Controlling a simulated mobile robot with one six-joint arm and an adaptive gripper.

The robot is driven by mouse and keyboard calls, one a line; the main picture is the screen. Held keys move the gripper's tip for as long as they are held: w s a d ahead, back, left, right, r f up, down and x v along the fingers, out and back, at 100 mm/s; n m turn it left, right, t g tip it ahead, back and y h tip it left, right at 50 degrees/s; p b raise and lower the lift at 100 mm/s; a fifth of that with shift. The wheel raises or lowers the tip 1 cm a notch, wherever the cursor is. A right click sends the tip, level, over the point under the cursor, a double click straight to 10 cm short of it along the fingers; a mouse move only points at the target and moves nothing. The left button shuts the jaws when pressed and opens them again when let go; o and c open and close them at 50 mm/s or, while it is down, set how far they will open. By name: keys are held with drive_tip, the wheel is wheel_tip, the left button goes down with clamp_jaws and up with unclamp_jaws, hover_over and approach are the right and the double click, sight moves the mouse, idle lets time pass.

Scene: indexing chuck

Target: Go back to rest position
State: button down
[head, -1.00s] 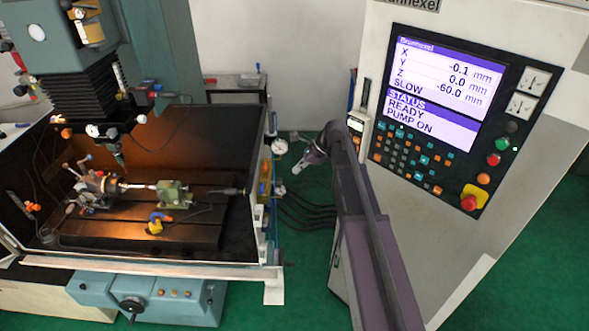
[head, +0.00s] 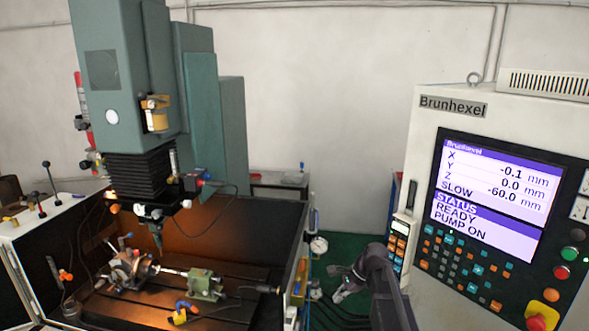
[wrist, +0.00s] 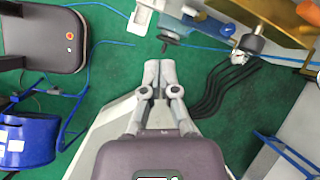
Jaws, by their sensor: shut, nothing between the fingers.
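My gripper (head: 340,291) shows in the head view at the lower middle, between the machine's tray and the control cabinet. It is dark, small and partly blurred there. In the wrist view my gripper (wrist: 159,66) points over the green floor, with its two grey fingers together and nothing between them. The indexing chuck (head: 130,268) sits on the machine table at the lower left of the head view, well apart from my gripper.
The control cabinet (head: 465,108) stands close on the right, its screen reading READY and PUMP ON. The machine enclosure (head: 292,262) with gauges is on the left.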

drive_tip(key=s+d+f+n+h+b, duration=0.3)
drive_tip(key=s+f+n+h+b, duration=0.3)
drive_tip(key=s+f+n+b, duration=0.8)
drive_tip(key=s+f+n, duration=0.1)
drive_tip(key=s+f, duration=0.3)
drive_tip(key=shift+d+f+g+b, duration=0.2)
drive_tip(key=shift+f+g+b, duration=0.1)
drive_tip(key=shift+f+b, duration=0.1)
